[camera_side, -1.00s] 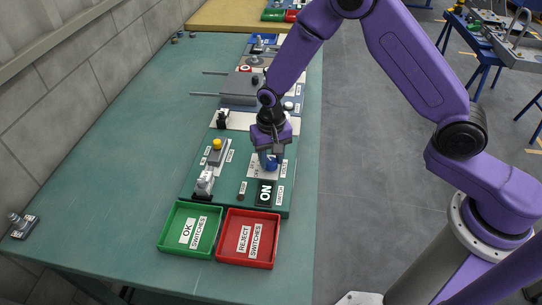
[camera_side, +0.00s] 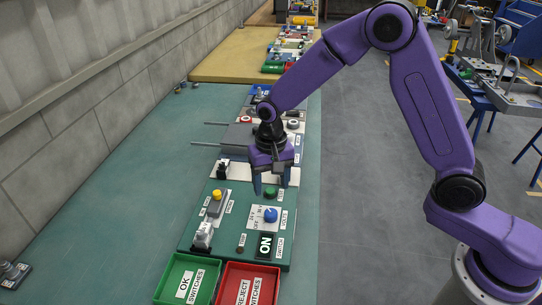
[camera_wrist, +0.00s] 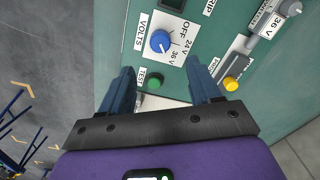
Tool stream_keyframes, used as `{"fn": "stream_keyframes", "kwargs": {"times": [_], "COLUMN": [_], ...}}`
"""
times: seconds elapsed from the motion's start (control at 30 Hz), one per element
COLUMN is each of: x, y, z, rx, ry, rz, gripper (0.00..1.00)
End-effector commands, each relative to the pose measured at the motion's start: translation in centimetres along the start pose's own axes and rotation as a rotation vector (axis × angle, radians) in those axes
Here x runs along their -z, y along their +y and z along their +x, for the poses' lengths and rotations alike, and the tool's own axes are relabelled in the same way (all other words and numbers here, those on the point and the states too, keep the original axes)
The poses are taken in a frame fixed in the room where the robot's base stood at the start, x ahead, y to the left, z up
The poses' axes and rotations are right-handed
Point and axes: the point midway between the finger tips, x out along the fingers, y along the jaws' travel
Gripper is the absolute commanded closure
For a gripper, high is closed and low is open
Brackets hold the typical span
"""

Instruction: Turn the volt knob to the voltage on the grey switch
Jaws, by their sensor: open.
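The blue volt knob (camera_side: 271,214) stands on a white plate marked OFF, 24 V and 36 V. In the wrist view the knob (camera_wrist: 160,41) has a small white mark that appears to point toward 36 V. The grey switch (camera_side: 203,236) sits at the front left of the green panel. In the wrist view the grey switch (camera_wrist: 268,20) is at the upper right, with a 36 V label beside it. My gripper (camera_side: 271,188) is open and empty, raised behind the knob and apart from it. Its two fingers (camera_wrist: 160,80) show in the wrist view, below the knob.
A green TEST button (camera_wrist: 155,81) shows between my fingers. A yellow button (camera_side: 216,194) is on a grey block at left. Green (camera_side: 160,290) and red (camera_side: 273,290) trays stand at the front. The bench's left side is mostly clear.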

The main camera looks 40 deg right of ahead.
Motion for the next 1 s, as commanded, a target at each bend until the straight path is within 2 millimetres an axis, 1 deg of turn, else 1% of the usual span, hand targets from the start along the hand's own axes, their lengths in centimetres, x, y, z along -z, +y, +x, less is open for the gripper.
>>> {"fn": "stream_keyframes", "kwargs": {"times": [0.03,0.2,0.3,0.4,0.6,0.9,1.0], "x": [0.1,0.1,0.0,0.0,0.0,0.0,-0.5], "y": [-0.1,-0.1,-0.1,-0.1,0.0,0.0,0.2], "z": [-1.2,-4.6,-6.1,-7.1,-8.0,-8.1,-8.2], "rx": [0.004,0.004,0.003,0.001,0.001,0.000,0.000], "ry": [0.004,0.004,0.003,0.001,0.000,0.000,0.000], "rz": [0.000,0.000,0.000,0.000,0.000,-0.002,-0.026], "gripper": [0.37,0.37,0.37,0.37,0.37,0.37,0.37]}}
